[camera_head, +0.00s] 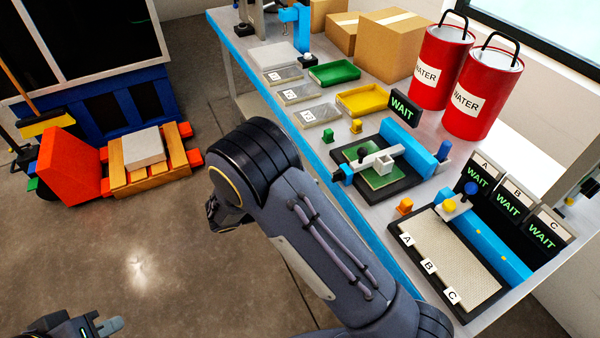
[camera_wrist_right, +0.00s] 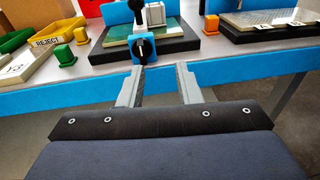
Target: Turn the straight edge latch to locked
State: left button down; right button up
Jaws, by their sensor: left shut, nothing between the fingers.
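The straight edge (camera_head: 372,163) is a grey bar with a pale block, lying across a green plate in a black frame on the bench. Its latch (camera_head: 338,176) looks like a small dark lever at the bench-side front end. In the right wrist view the latch (camera_wrist_right: 143,48) is a black knob just beyond the left fingertip. My right gripper (camera_wrist_right: 159,72) is open and empty before the blue bench edge, apart from the latch. My left gripper (camera_head: 108,326) is shut and empty at the bottom left, far from the bench.
A green block (camera_head: 328,136), a yellow block (camera_head: 356,126) and an orange block (camera_head: 404,206) stand near the frame. A WAIT sign (camera_head: 404,108) stands behind. A mesh tray (camera_head: 450,255) lies to the right. Red water drums (camera_head: 483,95) stand at the back. Floor before the bench is clear.

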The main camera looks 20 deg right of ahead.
aim_at(338, 176)
jog(key=w+d+n+t+h+p, duration=0.1)
jog(key=w+d, duration=0.1)
jog(key=d, duration=0.3)
jog(key=shift+w+d+f+t, duration=0.15)
jog(key=shift+w+d+t, duration=0.05)
jog(key=shift+d+t, duration=0.1)
jog(key=shift+c, duration=0.4)
grip_shut()
